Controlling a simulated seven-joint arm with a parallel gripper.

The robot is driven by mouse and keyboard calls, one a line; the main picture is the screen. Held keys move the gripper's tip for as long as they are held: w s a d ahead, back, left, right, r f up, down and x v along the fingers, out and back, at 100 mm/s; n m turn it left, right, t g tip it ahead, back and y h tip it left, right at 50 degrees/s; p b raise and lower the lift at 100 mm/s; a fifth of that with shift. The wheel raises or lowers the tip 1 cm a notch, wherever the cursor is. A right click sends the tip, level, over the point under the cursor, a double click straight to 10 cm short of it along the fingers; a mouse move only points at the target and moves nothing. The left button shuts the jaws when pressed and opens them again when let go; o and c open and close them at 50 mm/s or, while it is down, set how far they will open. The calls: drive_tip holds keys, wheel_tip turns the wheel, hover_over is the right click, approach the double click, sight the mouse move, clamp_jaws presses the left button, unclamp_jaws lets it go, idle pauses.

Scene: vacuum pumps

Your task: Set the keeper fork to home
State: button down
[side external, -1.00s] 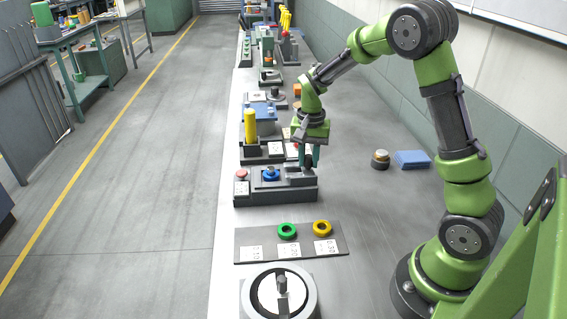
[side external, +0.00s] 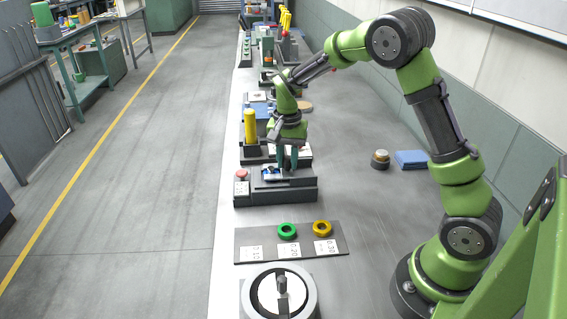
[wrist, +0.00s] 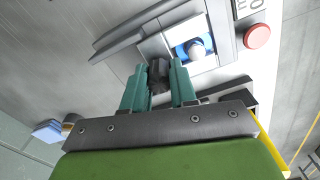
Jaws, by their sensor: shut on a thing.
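The keeper fork is a sliding piece with a dark knob (wrist: 158,72) on the grey fixture (side external: 290,194). My gripper (side external: 288,161) is shut on the knob; the wrist view shows it between the teal fingertips (wrist: 160,88). A pale plate (wrist: 155,46) lies beside the knob and reaches to the blue part with a white top (wrist: 196,48).
A red button (side external: 241,174) stands at the fixture's left end. A yellow cylinder (side external: 250,127) stands just behind. In front is a dark plate (side external: 262,238) with a green ring (side external: 288,230) and a yellow ring (side external: 322,228). The bench to the right is mostly clear.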

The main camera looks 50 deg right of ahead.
drive_tip(key=c, duration=0.9)
unclamp_jaws()
drive_tip(key=shift+w+a+r, duration=0.1)
drive_tip(key=shift+w+a, duration=0.2)
drive_tip(key=shift+s+d, duration=0.4)
drive_tip(key=s+d, duration=0.1)
drive_tip(key=d, duration=0.1)
drive_tip(key=s+d+r, duration=0.1)
drive_tip(key=s, duration=0.1)
drive_tip(key=shift+s+d, duration=0.3)
drive_tip(key=shift+d, duration=0.1)
wheel_tip(320, 180, up, 16)
drive_tip(key=s+a+n+t+y, duration=0.2)
drive_tip(key=s+a+n+t, duration=0.5)
drive_tip(key=s+a, duration=0.7)
drive_tip(key=shift+s+a+f+n, duration=0.35)
drive_tip(key=shift+s+f+n, duration=0.15)
drive_tip(key=shift+s, duration=0.6)
